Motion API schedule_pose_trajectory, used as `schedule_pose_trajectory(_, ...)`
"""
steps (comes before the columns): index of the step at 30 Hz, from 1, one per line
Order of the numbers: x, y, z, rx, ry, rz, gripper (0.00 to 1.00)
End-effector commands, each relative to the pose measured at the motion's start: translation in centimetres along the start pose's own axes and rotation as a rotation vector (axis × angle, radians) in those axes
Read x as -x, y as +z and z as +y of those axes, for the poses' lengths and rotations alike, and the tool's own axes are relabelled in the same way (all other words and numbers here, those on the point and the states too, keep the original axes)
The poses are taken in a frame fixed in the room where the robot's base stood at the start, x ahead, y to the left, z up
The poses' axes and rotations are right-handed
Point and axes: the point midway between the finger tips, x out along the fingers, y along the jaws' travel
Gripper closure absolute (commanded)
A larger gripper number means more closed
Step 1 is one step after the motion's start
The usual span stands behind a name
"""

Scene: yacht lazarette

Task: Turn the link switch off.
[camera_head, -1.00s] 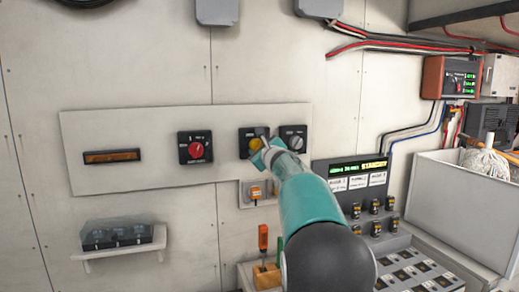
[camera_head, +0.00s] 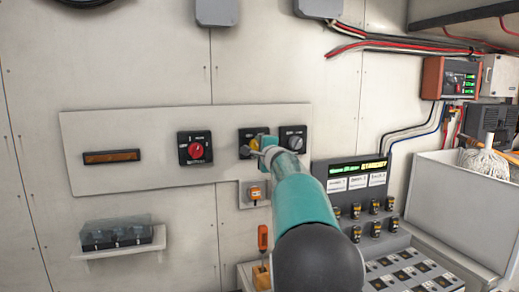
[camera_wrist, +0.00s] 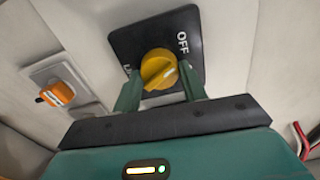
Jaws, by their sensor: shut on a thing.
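A yellow rotary knob (camera_wrist: 158,69) sits on a black switch plate (camera_wrist: 120,43), with "OFF" printed at its upper right in the wrist view. Another label at the plate's left is partly hidden. A pale mark on the knob's face lies right of its middle, slanting up and right. My gripper (camera_wrist: 159,76) is shut on the knob, one finger on each side. In the head view the yellow switch plate (camera_head: 246,134) is the middle one of three, and my gripper (camera_head: 263,150) partly covers it.
A red-knobbed switch (camera_head: 196,149) is left of it and a grey-knobbed switch (camera_head: 293,139) close on the right. An orange-fronted box (camera_head: 254,193) is just below. An orange-handled tool (camera_head: 262,237) stands lower down. A console (camera_head: 357,182) with a lit display is at right.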

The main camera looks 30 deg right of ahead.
Motion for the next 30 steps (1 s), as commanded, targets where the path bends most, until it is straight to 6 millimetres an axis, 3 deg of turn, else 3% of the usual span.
schedule_pose_trajectory(20, -0.01, 0.03, 0.00, 0.082, 0.000, -0.001, 0.81)
schedule_pose_trajectory(21, -0.01, 0.03, 0.00, 0.082, 0.000, -0.001, 0.56)
schedule_pose_trajectory(24, -0.01, 0.03, 0.00, 0.081, 0.000, -0.001, 0.36)
schedule_pose_trajectory(30, -0.01, 0.01, 0.00, 0.080, 0.000, 0.000, 0.36)
